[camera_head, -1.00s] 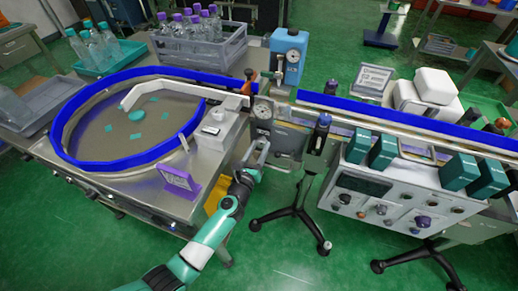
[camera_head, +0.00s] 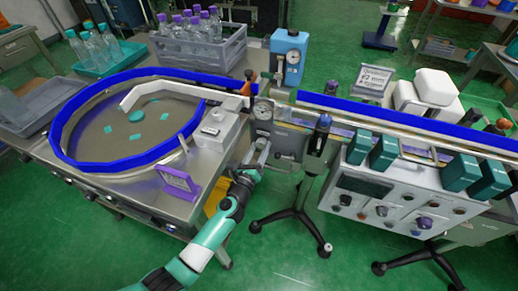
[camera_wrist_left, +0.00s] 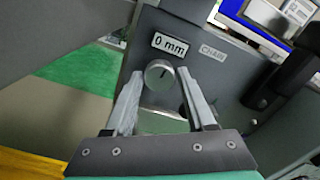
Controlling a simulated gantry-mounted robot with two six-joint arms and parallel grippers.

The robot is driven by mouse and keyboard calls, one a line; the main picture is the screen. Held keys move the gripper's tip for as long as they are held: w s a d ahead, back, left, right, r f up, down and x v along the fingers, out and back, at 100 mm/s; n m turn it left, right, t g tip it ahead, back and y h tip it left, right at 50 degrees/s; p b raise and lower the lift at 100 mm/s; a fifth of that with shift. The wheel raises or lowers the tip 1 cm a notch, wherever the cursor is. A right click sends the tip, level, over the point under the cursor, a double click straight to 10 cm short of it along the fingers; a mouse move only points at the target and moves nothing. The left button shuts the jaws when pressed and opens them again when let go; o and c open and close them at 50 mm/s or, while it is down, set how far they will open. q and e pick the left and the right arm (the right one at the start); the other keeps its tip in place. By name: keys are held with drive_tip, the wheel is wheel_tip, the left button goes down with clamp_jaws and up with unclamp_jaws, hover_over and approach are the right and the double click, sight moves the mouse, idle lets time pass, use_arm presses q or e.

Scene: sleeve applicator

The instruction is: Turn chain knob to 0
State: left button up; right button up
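The chain knob (camera_wrist_left: 159,74) is a small round silver knob with a dark pointer line, on a grey panel. A "0 mm" plate (camera_wrist_left: 170,44) sits just above it, and a "CHAIN" label (camera_wrist_left: 213,52) is to its upper right. My left gripper (camera_wrist_left: 159,84) is open, with one finger on each side of the knob; small gaps seem to show, and contact cannot be told. In the head view the left gripper (camera_head: 257,152) is at the front of the grey machine post, where the knob is too small to make out. My right gripper is not in view.
A round table with a blue rail (camera_head: 110,158) stands at left, with a crate of bottles (camera_head: 225,48) behind. A control box with several knobs (camera_head: 395,215) is at right. A black handle (camera_wrist_left: 295,70) juts out right of the knob. A dark tripod (camera_head: 300,205) stands below.

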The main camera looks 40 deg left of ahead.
use_arm(q)
drive_tip(key=shift+o, duration=1.2)
drive_tip(key=shift+s, duration=0.1)
drive_tip(key=p+v, duration=0.2)
drive_tip(key=v, duration=0.9)
drive_tip(key=shift+s+p, duration=0.25)
drive_tip(key=shift+p, duration=0.15)
drive_tip(key=shift+d, duration=0.1)
